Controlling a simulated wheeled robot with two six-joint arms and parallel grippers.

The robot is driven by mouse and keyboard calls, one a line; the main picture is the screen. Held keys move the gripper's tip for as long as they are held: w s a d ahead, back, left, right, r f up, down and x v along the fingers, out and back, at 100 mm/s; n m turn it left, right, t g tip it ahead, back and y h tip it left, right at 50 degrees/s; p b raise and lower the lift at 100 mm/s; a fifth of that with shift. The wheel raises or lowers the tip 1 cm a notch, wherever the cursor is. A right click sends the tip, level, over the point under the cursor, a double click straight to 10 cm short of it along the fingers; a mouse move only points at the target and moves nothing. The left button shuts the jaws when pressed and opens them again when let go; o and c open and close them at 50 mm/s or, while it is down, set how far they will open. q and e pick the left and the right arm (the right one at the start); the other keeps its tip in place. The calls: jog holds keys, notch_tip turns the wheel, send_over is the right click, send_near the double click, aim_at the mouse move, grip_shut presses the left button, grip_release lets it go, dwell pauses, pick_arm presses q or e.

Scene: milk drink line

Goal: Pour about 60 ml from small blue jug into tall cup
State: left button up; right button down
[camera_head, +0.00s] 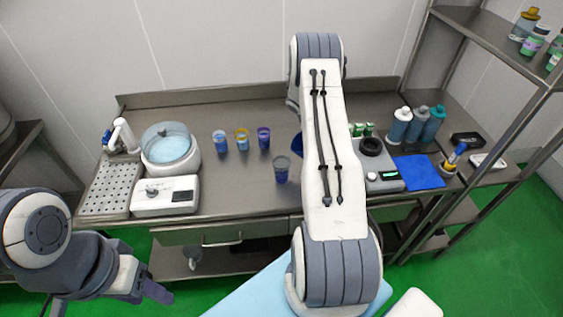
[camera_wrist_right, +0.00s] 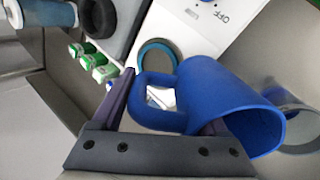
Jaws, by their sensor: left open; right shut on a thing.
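The small blue jug (camera_wrist_right: 215,95) is tilted in the right wrist view, its mouth towards the lower right. My right gripper (camera_wrist_right: 165,112) is shut on it at the handle side. In the head view only a sliver of the jug (camera_head: 297,145) shows beside my right arm, which hides that gripper. The tall cup (camera_head: 282,170) stands upright on the table, close to the jug. A clear rim, probably this cup (camera_wrist_right: 300,125), shows near the jug's mouth in the wrist view. I cannot see any stream or the level. My left gripper (camera_head: 150,288) is open and empty, off the table's front.
Three small cups (camera_head: 242,140) stand in a row behind. A lidded bowl (camera_head: 170,148), a white device (camera_head: 165,196) and a perforated tray (camera_head: 108,190) are left. A scale (camera_head: 382,178), blue mat (camera_head: 418,171) and bottles (camera_head: 420,122) are right. The left-centre table is clear.

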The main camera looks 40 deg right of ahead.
dwell(0.8)
jog(key=shift+d+r+p, duration=0.1)
jog(key=shift+r+p, duration=0.05)
jog(key=shift+p, duration=0.25)
jog(key=d+y+p, duration=0.1)
jog(key=p, duration=0.1)
jog(key=y+p, duration=0.1)
jog(key=p, duration=0.1)
jog(key=shift+s+d+p, duration=0.25)
jog(key=shift+d+p, duration=0.15)
jog(key=shift+d+f+t+y, duration=0.3)
jog(key=shift+f+y, duration=0.1)
jog(key=shift+f, duration=0.25)
jog(key=shift+s+d+f+y+b, duration=0.1)
jog(key=shift+d+f+y+b, duration=0.3)
jog(key=shift+f+b, duration=0.25)
jog(key=shift+d+t+y+b, duration=0.3)
jog(key=shift+y+b, duration=0.3)
jog(key=shift+b, duration=0.45)
jog(key=shift+s+y+b, duration=0.1)
jog(key=shift+y+b, duration=0.2)
jog(key=shift+b, duration=0.35)
jog(key=shift+d+r, duration=0.1)
jog(key=shift+r, duration=0.1)
